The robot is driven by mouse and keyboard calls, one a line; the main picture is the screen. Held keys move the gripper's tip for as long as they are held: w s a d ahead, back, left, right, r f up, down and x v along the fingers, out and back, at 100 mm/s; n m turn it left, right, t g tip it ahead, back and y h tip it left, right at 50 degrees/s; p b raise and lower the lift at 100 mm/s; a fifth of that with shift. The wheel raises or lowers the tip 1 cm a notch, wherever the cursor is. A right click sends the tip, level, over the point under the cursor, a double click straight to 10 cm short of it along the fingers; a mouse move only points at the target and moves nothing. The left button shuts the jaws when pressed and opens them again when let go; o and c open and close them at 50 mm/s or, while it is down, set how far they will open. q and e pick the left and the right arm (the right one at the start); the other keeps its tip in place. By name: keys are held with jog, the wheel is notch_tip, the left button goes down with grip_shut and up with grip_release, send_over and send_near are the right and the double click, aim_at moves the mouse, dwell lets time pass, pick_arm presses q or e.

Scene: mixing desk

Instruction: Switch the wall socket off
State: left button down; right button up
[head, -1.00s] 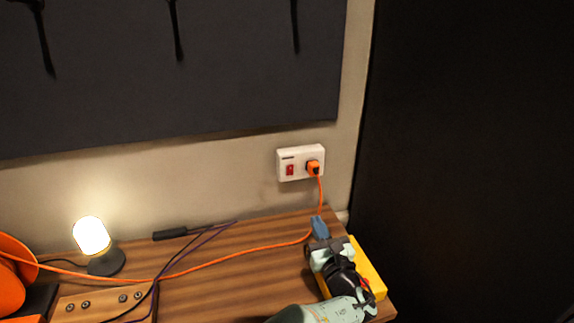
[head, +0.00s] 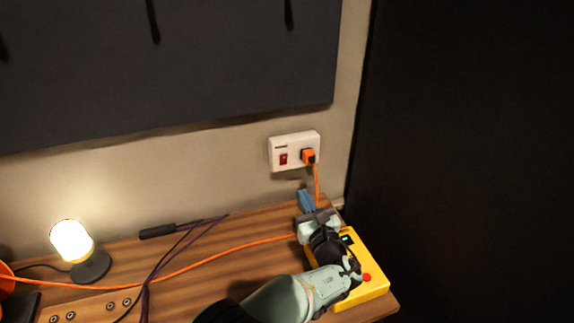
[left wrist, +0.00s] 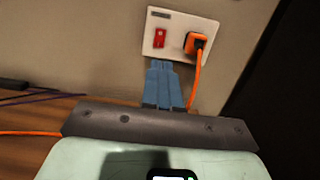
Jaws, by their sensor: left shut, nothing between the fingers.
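The white wall socket (head: 295,151) is on the beige wall above the back right of the desk. Its red rocker switch (head: 283,159) is on the left half, and an orange plug (head: 308,156) sits in the right half. In the left wrist view the socket (left wrist: 176,35) is straight ahead, with the switch (left wrist: 159,38) above the fingertips. My left gripper (head: 304,194) is shut and empty, its blue fingers pointing at the wall below the socket. In the left wrist view the fingers (left wrist: 164,68) are together, just below the socket's lower edge. My right gripper is not in view.
An orange cable (head: 225,256) runs from the plug down across the wooden desk (head: 205,280). A yellow box (head: 362,292) with a red button lies under my left arm. A lit lamp (head: 72,241) and a dark thin tool (head: 160,231) are further left.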

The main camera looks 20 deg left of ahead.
aim_at(284, 158)
pick_arm(q)
jog(key=p+x, duration=0.2)
jog(key=x, duration=1.1)
jog(key=shift+w+a+p, duration=0.15)
jog(key=shift+w+p, duration=0.05)
jog(key=shift+p, duration=0.1)
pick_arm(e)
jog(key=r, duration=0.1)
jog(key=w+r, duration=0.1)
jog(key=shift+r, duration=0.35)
